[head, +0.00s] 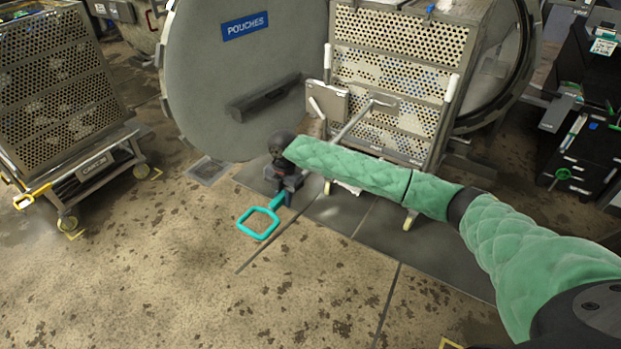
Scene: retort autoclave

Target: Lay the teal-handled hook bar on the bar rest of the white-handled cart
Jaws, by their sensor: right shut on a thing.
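The hook bar has a teal loop handle (258,222), which hangs low over the floor toward the lower left. My right gripper (287,182), dark and at the end of a green quilted arm, is shut on the bar just above this loop. The grey shaft (350,123) runs up and right behind my arm, and its hooked end shows in front of the white-handled cart; I cannot tell whether it touches. The cart (395,72) is a perforated metal cage with white upright handles. I cannot make out its bar rest clearly. My left gripper is out of view.
The round door marked POUCHES (240,90) stands open left of the cart, and the round vessel opening (500,60) is behind it. A yellow-handled cart (60,90) stands at the left. Black equipment (585,130) is at the right. The front floor is clear.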

